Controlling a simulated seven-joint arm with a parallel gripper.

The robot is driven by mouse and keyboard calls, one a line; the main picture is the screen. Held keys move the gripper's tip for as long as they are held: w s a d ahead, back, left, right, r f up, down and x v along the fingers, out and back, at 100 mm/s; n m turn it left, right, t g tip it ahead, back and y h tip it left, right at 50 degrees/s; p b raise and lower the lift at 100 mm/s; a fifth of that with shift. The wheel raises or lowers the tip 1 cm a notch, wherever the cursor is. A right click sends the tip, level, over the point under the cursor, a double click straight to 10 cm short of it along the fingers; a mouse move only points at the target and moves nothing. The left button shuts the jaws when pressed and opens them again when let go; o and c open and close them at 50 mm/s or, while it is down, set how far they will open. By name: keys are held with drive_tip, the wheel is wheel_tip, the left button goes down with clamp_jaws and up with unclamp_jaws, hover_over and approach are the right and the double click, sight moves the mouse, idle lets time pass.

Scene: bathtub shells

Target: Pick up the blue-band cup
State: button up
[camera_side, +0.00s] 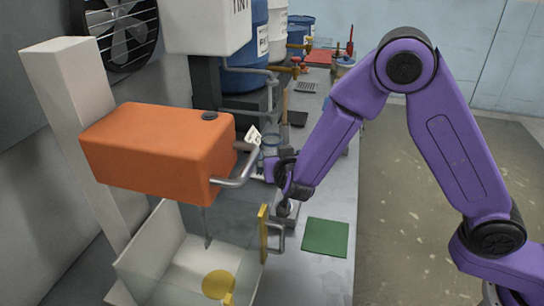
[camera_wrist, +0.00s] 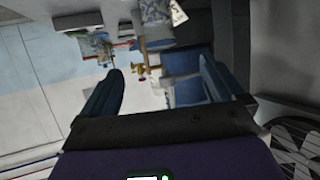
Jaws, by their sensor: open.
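A small clear cup-like vessel with a bluish tint (camera_side: 270,143) stands on the grey bench in the side view, just beyond my wrist. It may be the blue-band cup, but it is too small to make out a band. My gripper (camera_side: 265,168) is beside the metal spout of the orange box, close to this vessel, and its fingers are mostly hidden there. In the wrist view my gripper (camera_wrist: 160,78) has its two dark blue fingers wide apart, with nothing held between them. I cannot pick out the cup in the wrist view.
The orange box (camera_side: 150,150) with its bent spout hangs over a clear-walled tank (camera_side: 185,255) at left. A white tag (camera_side: 253,135) hangs by the spout. A green square mat (camera_side: 326,237) lies on the bench. Blue drums (camera_side: 245,50) with taps line the back.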

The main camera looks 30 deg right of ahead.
sight(272, 145)
drive_tip(key=x, duration=1.6)
drive_tip(key=shift+w+d+f, duration=0.2)
drive_tip(key=shift+d+f, duration=0.05)
drive_tip(key=c, duration=1.2)
drive_tip(key=shift+r, duration=0.1)
drive_tip(key=shift+c, duration=0.7)
drive_tip(key=shift+r, duration=0.1)
